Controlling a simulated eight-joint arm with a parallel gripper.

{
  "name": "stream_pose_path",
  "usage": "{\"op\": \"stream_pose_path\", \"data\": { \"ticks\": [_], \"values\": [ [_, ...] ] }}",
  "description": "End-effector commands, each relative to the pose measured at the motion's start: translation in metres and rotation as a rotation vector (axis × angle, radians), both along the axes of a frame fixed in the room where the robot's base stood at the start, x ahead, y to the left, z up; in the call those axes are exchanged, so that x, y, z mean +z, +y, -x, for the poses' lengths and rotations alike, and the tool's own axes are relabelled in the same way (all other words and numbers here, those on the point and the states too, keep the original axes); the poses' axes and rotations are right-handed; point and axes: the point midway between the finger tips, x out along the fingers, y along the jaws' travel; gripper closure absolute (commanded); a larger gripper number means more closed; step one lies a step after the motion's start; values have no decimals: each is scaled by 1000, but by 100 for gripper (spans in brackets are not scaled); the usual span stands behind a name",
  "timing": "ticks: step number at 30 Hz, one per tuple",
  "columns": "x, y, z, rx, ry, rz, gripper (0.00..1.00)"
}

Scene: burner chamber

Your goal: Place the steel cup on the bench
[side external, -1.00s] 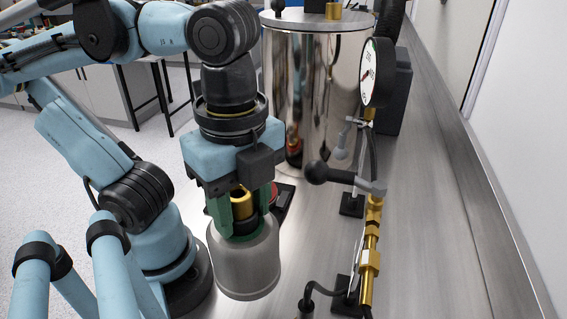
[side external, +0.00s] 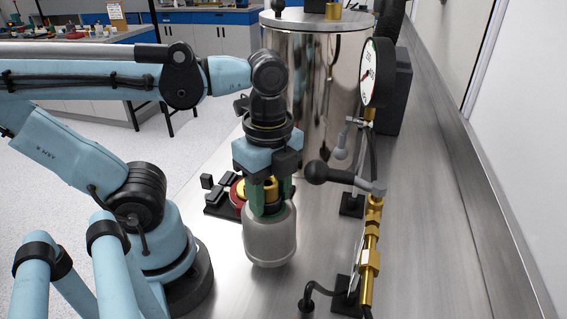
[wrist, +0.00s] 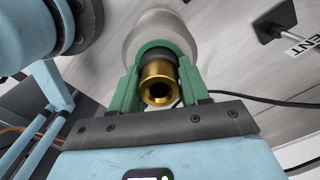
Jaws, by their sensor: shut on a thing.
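The steel cup (side external: 270,238) is a dull grey rounded vessel with a black neck and a brass fitting (wrist: 158,88) at its gripper end. In the side view it hangs upright below my gripper (side external: 269,203), over the steel bench (side external: 430,230). The green fingers are shut around its neck. Whether its base touches the bench or is slightly above it, I cannot tell. In the wrist view the cup body (wrist: 160,25) shows beyond the fingers (wrist: 160,55), partly hidden by them.
A black stand with a red and brass part (side external: 238,192) sits just behind and left of the cup. A tall polished cylinder (side external: 315,90) stands at the back. Brass pipework (side external: 369,255) with a gauge (side external: 376,72) and black-handled lever (side external: 318,172) runs close on the right.

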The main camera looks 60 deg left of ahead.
Motion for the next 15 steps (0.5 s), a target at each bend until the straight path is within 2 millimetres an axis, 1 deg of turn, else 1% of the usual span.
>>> {"op": "stream_pose_path", "data": {
  "ticks": [3,7,10,15],
  "values": [
    [-15,0,0,0,0,0,100],
    [-28,0,0,0,0,0,100],
    [-33,0,0,0,0,0,100],
    [-35,0,0,0,0,0,100]
  ]
}}
